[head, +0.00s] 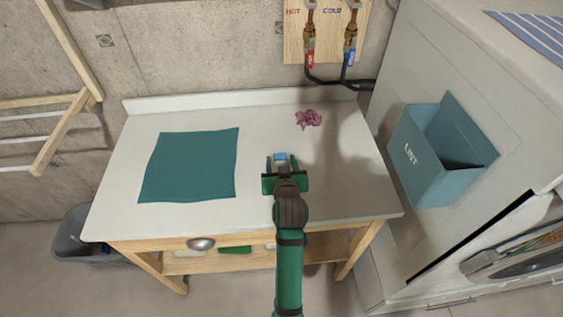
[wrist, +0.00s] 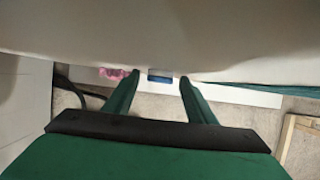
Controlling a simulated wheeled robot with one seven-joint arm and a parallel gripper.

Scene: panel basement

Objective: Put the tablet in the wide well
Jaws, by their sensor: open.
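A small blue and white block (head: 280,157), which looks like the tablet, shows just beyond my gripper (head: 281,168) over the white worktop. In the wrist view the blue block (wrist: 160,77) shows between the tips of my gripper's two green fingers (wrist: 160,80). The fingers are apart, with a gap on each side of the block. I cannot tell how far beyond the tips it is. My gripper hides part of the block and the worktop under it. I cannot make out a wide well in either view.
The white worktop (head: 340,190) carries a teal cloth (head: 190,165) at left and a crumpled pink cloth (head: 308,119) at back right. A teal lettered box (head: 420,160) is on the white machine (head: 380,255) at right. A grey bin (head: 75,235) stands at left.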

